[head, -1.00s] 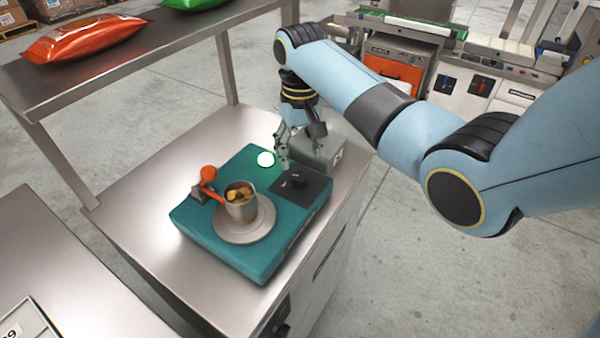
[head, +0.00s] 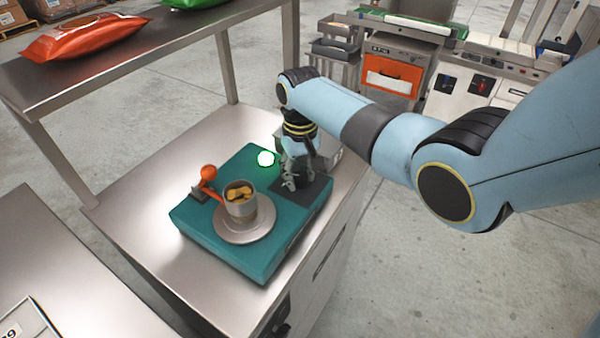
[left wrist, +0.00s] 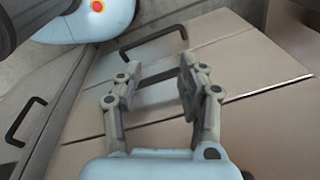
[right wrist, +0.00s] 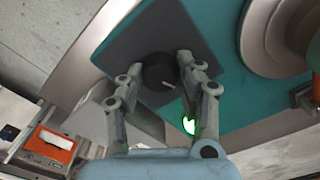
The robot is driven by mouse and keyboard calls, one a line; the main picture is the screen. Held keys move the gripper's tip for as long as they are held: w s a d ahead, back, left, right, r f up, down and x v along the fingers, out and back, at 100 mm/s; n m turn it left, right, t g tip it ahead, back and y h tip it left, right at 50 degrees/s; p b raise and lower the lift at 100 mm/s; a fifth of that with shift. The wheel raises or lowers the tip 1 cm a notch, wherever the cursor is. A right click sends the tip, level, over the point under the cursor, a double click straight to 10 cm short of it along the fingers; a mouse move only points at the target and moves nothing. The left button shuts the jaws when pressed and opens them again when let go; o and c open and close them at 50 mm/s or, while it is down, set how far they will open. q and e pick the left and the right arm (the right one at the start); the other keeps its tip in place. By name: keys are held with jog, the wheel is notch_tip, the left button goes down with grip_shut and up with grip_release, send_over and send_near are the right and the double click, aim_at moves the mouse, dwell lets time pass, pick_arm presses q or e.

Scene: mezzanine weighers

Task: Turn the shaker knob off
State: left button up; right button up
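The teal shaker (head: 200,222) stands on a steel bench, with a grey round plate (head: 243,230) and a metal cup (head: 240,208) of yellow pieces on it. Its dark knob (right wrist: 159,72) sits on a dark square panel (right wrist: 135,42) in the right wrist view, a light pointer mark on its face; in the head view my gripper hides it. A green lamp (head: 265,158) is lit. My right gripper (head: 296,183) points down over the knob; its open fingers (right wrist: 158,72) are on either side of it, contact unclear. My left gripper (left wrist: 158,66) is open and empty.
An orange ball-ended lever (head: 208,173) stands beside the cup. A grey box (head: 327,150) is behind my right gripper. A shelf (head: 140,50) with an orange bag (head: 80,38) is above left. The bench's left part is clear.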

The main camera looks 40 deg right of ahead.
jog(key=c, duration=0.5)
jog(key=shift+r+n+p, duration=0.15)
jog(key=shift+n+p, duration=0.35)
jog(key=shift+n, duration=0.2)
jog(key=shift+n+p, duration=0.3)
jog(key=shift+n, duration=0.6)
jog(key=o, duration=1.1)
jog(key=shift+o, duration=0.2)
